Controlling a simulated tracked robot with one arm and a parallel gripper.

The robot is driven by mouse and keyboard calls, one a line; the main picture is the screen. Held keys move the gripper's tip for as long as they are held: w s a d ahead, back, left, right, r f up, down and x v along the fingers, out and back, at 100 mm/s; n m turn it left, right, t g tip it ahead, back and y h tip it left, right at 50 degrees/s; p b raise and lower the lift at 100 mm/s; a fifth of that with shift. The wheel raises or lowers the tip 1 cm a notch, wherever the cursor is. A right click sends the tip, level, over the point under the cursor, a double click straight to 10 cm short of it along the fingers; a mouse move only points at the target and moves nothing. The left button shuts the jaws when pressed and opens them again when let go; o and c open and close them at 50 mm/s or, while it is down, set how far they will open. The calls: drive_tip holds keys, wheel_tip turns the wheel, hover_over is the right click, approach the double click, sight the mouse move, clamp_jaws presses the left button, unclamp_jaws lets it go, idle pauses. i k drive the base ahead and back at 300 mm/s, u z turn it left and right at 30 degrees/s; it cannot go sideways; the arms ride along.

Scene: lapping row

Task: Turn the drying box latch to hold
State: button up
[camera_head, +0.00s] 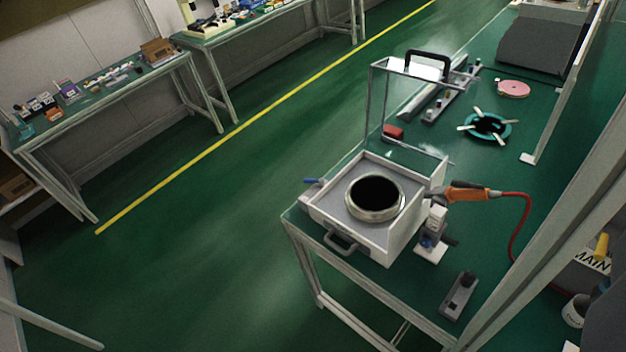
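The drying box appears to be the white open-topped box (374,246) at the near end of the green bench. It has a grey handle (341,243) on its front and a round metal ring with a dark centre (376,197) inside. A clear framed lid (375,105) with a black handle (428,62) stands raised at its back. A small blue lever (313,181) sticks out at the box's left corner; it may be the latch, but its marking is too small to read. My gripper is not in view.
An orange and black hot-air tool (470,192) with a red cable (526,222) points at the box's right side. A small grey switch block (459,296) lies nearer on the bench (400,304). A slanted grey frame crosses the right side. The floor left of the bench is clear.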

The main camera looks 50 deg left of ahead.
sight(321, 182)
drive_tip(key=z, duration=0.65)
drive_tip(key=k, duration=1)
drive_tip(key=u, duration=0.85)
drive_tip(key=i, duration=1.7)
drive_tip(key=z, duration=0.05)
